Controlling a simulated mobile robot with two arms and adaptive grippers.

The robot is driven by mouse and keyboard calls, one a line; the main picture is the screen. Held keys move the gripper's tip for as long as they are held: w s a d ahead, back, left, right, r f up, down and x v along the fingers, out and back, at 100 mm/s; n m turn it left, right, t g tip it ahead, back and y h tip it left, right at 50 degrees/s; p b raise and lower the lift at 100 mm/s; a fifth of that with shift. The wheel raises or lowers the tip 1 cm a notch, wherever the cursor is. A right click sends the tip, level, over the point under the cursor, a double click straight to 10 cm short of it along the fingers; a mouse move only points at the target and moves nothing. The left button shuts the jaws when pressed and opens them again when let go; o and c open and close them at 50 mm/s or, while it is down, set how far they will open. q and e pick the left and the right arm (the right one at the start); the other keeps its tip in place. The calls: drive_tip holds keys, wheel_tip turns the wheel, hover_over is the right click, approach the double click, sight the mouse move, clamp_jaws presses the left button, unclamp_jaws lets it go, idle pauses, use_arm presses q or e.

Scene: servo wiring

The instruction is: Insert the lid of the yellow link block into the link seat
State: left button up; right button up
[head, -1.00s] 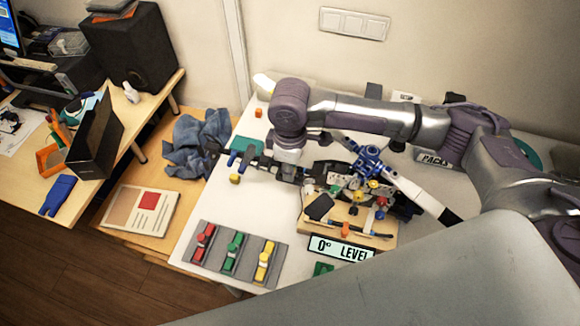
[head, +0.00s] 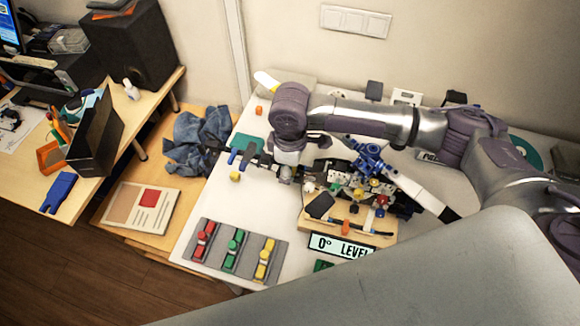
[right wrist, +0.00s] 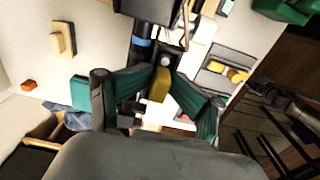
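The yellow link block (head: 266,258) lies at the right end of a grey tray (head: 217,267), beside the green block (head: 233,250) and the red block (head: 204,241). My right gripper (head: 285,175) is above the table, left of the wiring board (head: 380,238) and away from the tray. In the right wrist view, its green-padded fingers (right wrist: 163,78) are apart. A yellow piece (right wrist: 160,85) shows between them; I cannot tell whether it lies below on the table. The link seat cannot be made out among the board's parts. I cannot make out my left gripper.
A small yellow cube (head: 235,177) and a teal block (head: 246,142) are left of the right gripper. A blue frame part (head: 370,160) rises over the board. The white table between tray and board is clear.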

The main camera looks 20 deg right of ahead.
drive_tip(key=shift+s, duration=0.15)
wheel_tip(320, 180, up, 14)
drive_tip(key=b, duration=0.2)
drive_tip(key=shift+f, duration=0.25)
idle(0.6)
